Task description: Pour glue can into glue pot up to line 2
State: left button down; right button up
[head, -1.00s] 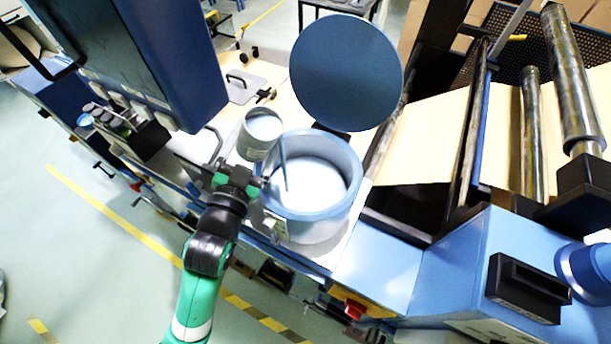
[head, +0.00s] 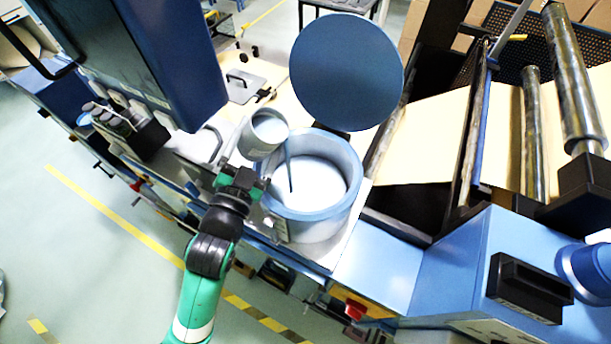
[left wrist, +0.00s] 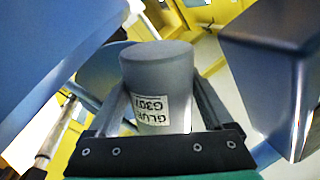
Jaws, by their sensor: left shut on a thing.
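The glue can (head: 262,137) is a grey cylinder, tilted to the right with its lip over the left rim of the glue pot (head: 338,222). A thin dark bluish stream (head: 289,168) runs from its lip down into the pot. The pot is a wide blue-rimmed drum with pale liquid (head: 318,183) inside; I cannot make out any level line. My left gripper (head: 243,182) is shut on the can. In the left wrist view the can (left wrist: 158,85) sits between the fingers, its label reading "GLUE G307" upside down. My right gripper is not in view.
A round blue lid (head: 346,72) stands raised behind the pot. A dark blue cabinet (head: 165,60) hangs to the left of the can. Rollers and a paper web (head: 425,140) lie to the right. A grey plate with a handle (head: 243,86) lies behind.

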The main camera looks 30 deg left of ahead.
pick_arm(q)
jog(key=shift+d+f+m+b, duration=0.15)
jog(key=shift+d+m+b, duration=0.2)
jog(key=shift+m, duration=0.25)
dwell(0.3)
jog(key=shift+d+r+m+t+h+p, duration=0.1)
jog(key=shift+r+m+t+h+p, duration=0.2)
jog(key=shift+r+m+p, duration=0.5)
dwell(0.6)
jog(key=shift+f+m+b, duration=0.45)
jog(key=shift+f+m, duration=0.05)
jog(key=shift+m, duration=0.7)
jog(key=shift+r+m+t+h+p, duration=0.3)
jog(key=shift+r+m+h+p, duration=0.2)
jog(key=shift+m, duration=0.5)
dwell(0.6)
jog(key=shift+f+m+h+b, duration=0.2)
jog(key=shift+m+h+b, duration=0.15)
jog(key=shift+m, duration=0.75)
dwell(1.0)
jog(key=shift+r+n+p, duration=0.4)
jog(key=shift+n+p, duration=0.15)
jog(key=shift+n, duration=0.55)
jog(key=shift+f+n+y+b, duration=0.4)
jog(key=shift+f+y+b, duration=0.05)
jog(key=shift+y, duration=0.1)
